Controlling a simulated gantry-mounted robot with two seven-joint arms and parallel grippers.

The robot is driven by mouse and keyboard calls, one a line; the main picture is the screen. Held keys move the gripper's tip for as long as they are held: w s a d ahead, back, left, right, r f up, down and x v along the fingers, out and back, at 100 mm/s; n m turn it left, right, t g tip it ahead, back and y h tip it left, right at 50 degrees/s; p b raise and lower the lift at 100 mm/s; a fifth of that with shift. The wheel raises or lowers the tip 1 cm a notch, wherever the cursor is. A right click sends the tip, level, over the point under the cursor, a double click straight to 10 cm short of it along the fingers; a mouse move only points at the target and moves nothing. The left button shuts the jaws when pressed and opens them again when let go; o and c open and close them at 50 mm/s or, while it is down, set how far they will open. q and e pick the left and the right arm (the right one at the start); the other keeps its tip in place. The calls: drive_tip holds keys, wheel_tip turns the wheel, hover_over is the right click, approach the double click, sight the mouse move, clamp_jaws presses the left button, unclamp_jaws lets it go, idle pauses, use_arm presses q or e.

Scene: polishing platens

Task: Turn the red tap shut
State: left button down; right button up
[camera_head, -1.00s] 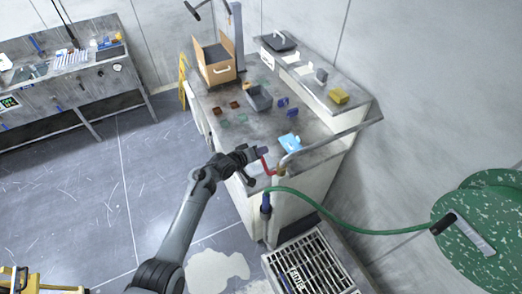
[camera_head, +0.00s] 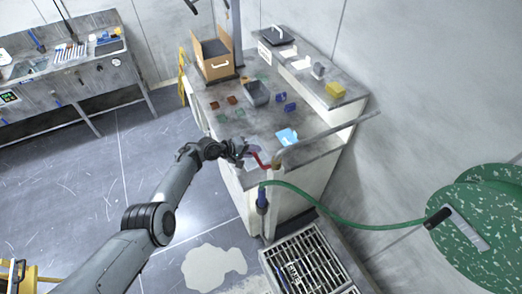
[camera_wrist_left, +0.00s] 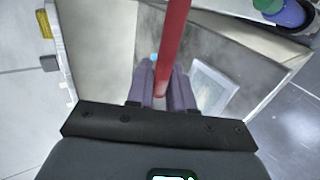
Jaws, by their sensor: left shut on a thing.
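The red tap handle (camera_head: 263,162) sits at the near corner of the grey workbench, by the pipe (camera_head: 277,166). In the head view it slants from the pipe up and left to my left gripper (camera_head: 246,152). In the left wrist view the red bar (camera_wrist_left: 173,45) runs down between the two purple-grey fingers (camera_wrist_left: 162,88), which are shut on it. The far end of the bar is out of the wrist view. A green hose (camera_head: 330,213) with a blue fitting (camera_head: 262,197) hangs below the tap. My right gripper is not in view.
The workbench (camera_head: 240,135) holds a cardboard box (camera_head: 213,60), a grey bin (camera_head: 256,93), small coloured parts and a light blue sheet (camera_head: 287,137). A floor grate (camera_head: 305,262) and green speckled discs (camera_head: 480,220) are at the right. Open floor lies left.

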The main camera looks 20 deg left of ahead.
use_arm(q)
drive_tip(key=shift+f, duration=0.15)
drive_tip(key=c, duration=1.2)
unclamp_jaws()
drive_tip(key=shift+o, duration=0.2)
drive_tip(key=p+v, duration=0.4)
drive_tip(key=v, duration=0.7)
drive_tip(key=shift+f, duration=0.1)
